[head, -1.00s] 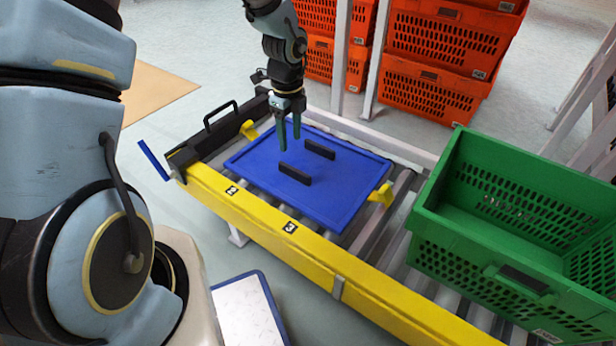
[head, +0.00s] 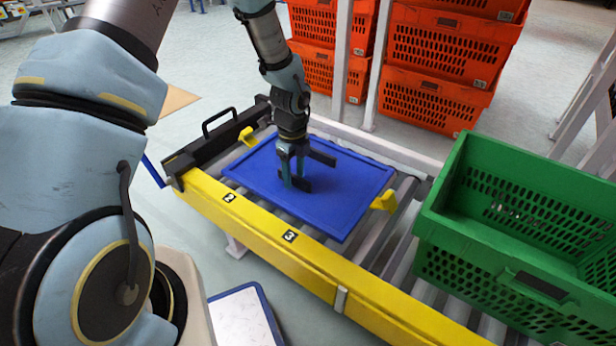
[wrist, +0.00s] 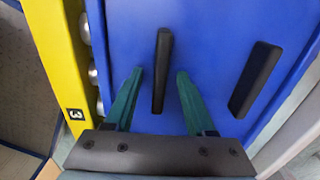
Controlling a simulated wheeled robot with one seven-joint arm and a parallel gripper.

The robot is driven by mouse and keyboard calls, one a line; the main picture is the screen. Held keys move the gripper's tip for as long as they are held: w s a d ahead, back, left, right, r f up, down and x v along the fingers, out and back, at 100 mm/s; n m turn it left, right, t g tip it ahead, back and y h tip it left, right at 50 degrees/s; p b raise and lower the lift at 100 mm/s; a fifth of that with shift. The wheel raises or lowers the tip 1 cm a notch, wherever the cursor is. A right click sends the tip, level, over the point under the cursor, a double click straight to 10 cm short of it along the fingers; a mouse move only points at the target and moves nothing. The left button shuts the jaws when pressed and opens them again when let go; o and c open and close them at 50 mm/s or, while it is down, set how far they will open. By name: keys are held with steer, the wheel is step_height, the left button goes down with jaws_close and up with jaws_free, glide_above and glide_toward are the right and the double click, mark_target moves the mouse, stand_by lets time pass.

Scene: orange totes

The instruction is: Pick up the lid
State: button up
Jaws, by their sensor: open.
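The lid (head: 340,210) is a flat blue rectangle lying on the roller conveyor, with two black bar handles on top. It fills much of the wrist view (wrist: 215,35). My gripper (head: 294,184) is low over the lid, at the nearer handle (head: 303,184). In the wrist view my gripper (wrist: 158,75) is open, its two green fingers on either side of that handle (wrist: 161,70), with gaps on both sides. The other handle (head: 321,157) lies farther back and shows to the right in the wrist view (wrist: 255,79). The fingertips partly cover the nearer handle in the head view.
A green crate (head: 480,245) stands on the conveyor to the right. A yellow rail (head: 265,240) runs along the front edge, and yellow clips (head: 384,201) sit at the lid's corners. Orange totes (head: 432,85) are stacked behind, past grey posts.

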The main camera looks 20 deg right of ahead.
steer(key=shift+r, duration=0.1)
steer(key=shift+c, duration=0.3)
jaws_close()
stand_by(0.9)
